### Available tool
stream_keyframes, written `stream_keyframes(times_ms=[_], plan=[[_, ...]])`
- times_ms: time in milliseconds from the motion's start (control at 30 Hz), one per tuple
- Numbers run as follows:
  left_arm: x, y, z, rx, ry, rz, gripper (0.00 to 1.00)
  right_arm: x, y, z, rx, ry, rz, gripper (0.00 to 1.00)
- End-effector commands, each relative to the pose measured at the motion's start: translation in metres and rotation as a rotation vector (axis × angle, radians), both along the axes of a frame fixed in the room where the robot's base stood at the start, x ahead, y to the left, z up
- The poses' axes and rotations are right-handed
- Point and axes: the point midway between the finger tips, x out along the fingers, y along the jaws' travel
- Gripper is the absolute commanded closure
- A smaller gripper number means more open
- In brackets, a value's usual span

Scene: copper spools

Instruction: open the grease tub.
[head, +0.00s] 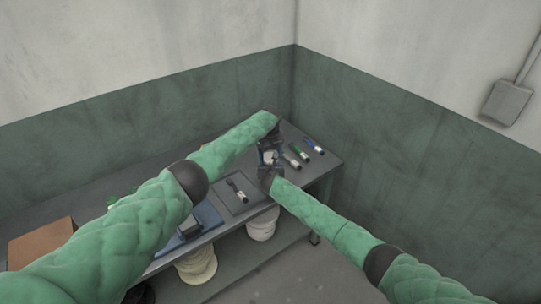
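A small pale object (269,157), possibly the grease tub, shows between my two grippers near the right end of the bench. Most of it is hidden by them, so I cannot tell whether it has a lid on. My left gripper (269,150) reaches it from the far side, pointing toward the front. My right gripper (267,166) is close to it from the near side. The two grippers almost meet around the object. The fingers are small and dark here, and I cannot tell whether either one is shut on it.
Several marker-like tools (301,153) lie to the right on the grey bench (322,164). Another lies on a dark mat (232,201). A brown box (41,243) sits at the left. Pale round spools (262,225) stand beneath the bench. Walls close the corner behind.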

Motion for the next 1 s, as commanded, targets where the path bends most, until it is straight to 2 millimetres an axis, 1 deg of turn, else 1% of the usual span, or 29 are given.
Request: stream_keyframes(times_ms=[33,67,100,167,200,367,633,733,967,1000], plan=[[0.0000,0.0000,0.0001,0.000,0.000,0.000,0.35,0.0002,0.0003,0.0009,0.000,-0.001,0.001,1.00],[0.0000,0.0000,0.0002,0.000,0.000,0.000,0.41,0.0002,0.0003,0.0009,0.000,-0.001,0.001,1.00],[0.0001,-0.0001,0.0002,0.000,0.000,0.000,0.49,0.0003,0.0003,0.0010,0.000,-0.001,0.001,1.00],[0.0001,-0.0002,0.0003,0.000,0.000,0.000,0.61,0.0003,0.0006,0.0010,0.000,-0.001,0.001,1.00],[0.0002,-0.0002,0.0004,-0.001,-0.001,0.000,0.63,0.0002,0.0007,0.0010,0.000,-0.001,0.001,1.00],[0.0001,-0.0009,0.0004,-0.002,-0.001,0.034,0.63,0.0001,0.0012,0.0010,0.001,-0.001,0.002,1.00],[0.0010,-0.0012,0.0012,-0.002,-0.002,0.270,0.63,-0.0003,0.0021,0.0012,0.001,-0.001,0.003,1.00],[0.0012,-0.0011,0.0015,-0.001,-0.003,0.299,0.63,-0.0004,0.0024,0.0012,0.001,-0.001,0.003,1.00],[0.0014,-0.0012,0.0018,-0.001,-0.004,0.299,0.63,-0.0007,0.0031,0.0011,0.002,-0.001,0.004,1.00],[0.0014,-0.0014,0.0018,-0.001,-0.004,0.299,0.30,-0.0007,0.0032,0.0011,0.002,-0.001,0.004,1.00]])
